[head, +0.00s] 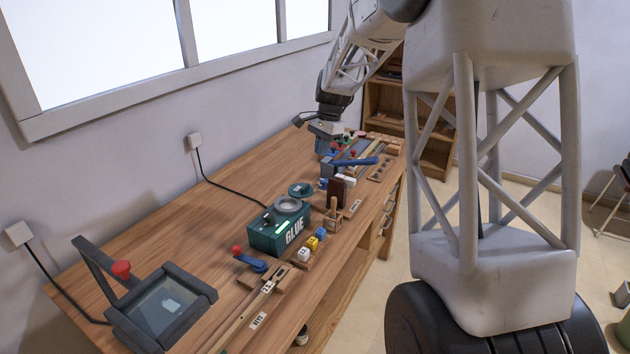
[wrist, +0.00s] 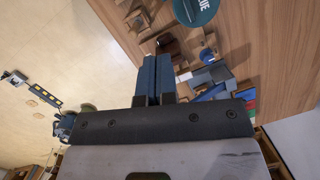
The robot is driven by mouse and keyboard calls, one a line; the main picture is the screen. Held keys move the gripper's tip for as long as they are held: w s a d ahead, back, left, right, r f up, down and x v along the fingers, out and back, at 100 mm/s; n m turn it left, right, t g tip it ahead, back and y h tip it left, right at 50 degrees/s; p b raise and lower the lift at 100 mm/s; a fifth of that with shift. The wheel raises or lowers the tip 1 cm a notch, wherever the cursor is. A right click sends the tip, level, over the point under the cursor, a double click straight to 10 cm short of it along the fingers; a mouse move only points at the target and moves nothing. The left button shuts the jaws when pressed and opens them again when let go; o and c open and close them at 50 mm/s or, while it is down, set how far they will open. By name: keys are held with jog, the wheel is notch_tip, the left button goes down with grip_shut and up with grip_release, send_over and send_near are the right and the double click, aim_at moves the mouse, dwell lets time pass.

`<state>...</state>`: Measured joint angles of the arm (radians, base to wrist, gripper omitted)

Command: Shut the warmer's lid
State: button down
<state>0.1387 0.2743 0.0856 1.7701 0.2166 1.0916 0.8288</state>
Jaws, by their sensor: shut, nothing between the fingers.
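The teal warmer (head: 278,236) marked GLUE stands on the wooden bench, with a round grey-rimmed opening (head: 288,204) uncovered on top. A round teal piece that looks like its lid (head: 301,189) is just behind the opening, off it; whether it is hinged there I cannot tell. In the wrist view a teal disc with white lettering (wrist: 195,9) is cut off by the top edge. My gripper (head: 324,146) is over the far part of the bench, beyond the warmer and apart from it. Its blue fingers (wrist: 154,76) are together and empty in the wrist view.
The bench (head: 150,249) carries a dark framed glass box (head: 163,305) at the near left, a blue lever with a red knob (head: 250,259), small coloured blocks (head: 313,242) and a brown block (head: 337,191). Blue-handled tools (head: 355,162) lie close to my gripper. Bench surface left of the warmer is clear.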

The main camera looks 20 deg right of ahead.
aim_at(300, 201)
jog(key=w+d+f+m, duration=0.2)
jog(key=w+f, duration=0.4)
jog(key=w, duration=0.1)
jog(key=shift+w+d+g, duration=0.2)
jog(key=shift+w+g, duration=0.1)
jog(key=shift+w, duration=0.05)
jog(key=shift+f, duration=0.2)
jog(key=x, duration=0.9)
jog(key=shift+a+f, duration=0.25)
jog(key=shift+f, duration=0.05)
jog(key=s+a, duration=0.5)
jog(key=shift+s+a, duration=0.5)
jog(key=shift+s, duration=0.05)
jog(key=shift+a, duration=0.1)
